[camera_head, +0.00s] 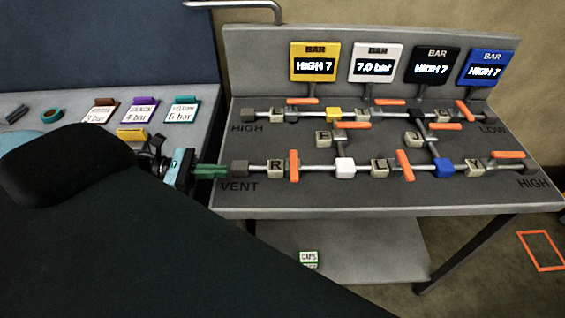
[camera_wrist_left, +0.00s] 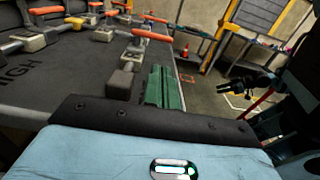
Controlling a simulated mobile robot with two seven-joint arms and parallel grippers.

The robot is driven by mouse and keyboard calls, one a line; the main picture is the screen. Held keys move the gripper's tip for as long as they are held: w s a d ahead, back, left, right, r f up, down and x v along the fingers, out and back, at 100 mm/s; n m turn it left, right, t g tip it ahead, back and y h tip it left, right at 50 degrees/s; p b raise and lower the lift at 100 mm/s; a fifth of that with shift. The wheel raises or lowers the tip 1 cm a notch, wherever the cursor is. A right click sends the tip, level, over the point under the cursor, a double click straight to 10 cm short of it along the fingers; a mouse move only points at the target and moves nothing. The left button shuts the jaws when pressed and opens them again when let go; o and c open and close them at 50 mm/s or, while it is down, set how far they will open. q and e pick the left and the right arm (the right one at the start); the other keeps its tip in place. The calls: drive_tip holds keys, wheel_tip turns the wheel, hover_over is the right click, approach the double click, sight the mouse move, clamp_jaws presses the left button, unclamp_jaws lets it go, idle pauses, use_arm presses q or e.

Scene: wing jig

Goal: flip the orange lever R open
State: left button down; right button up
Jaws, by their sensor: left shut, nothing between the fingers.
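The orange lever R (camera_head: 294,166) stands crosswise to the front pipe, just right of the block marked R (camera_head: 275,168). My left gripper (camera_head: 212,171) is shut and empty, its green fingers pointing right beside the grey block at the VENT end of that pipe. A gap with the R block lies between the fingertips and the lever. In the left wrist view the shut green fingers (camera_wrist_left: 166,88) are beside the pipe-end block, and an orange lever that looks like R (camera_wrist_left: 152,35) is beyond them. A dark shape at the right there looks like my right gripper (camera_wrist_left: 238,83); its fingers are unclear.
The sloped grey panel (camera_head: 400,195) carries two pipes with several other orange levers and lettered blocks. Four gauges (camera_head: 313,63) stand behind. A side table with coloured tags (camera_head: 180,110) is at left. The panel's front strip is clear.

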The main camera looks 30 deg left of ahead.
sight(294, 169)
use_arm(q)
drive_tip(key=shift+s, duration=0.25)
use_arm(e)
drive_tip(key=shift+s+f, duration=0.15)
drive_tip(key=shift+s, duration=0.2)
drive_tip(key=shift+a, duration=0.1)
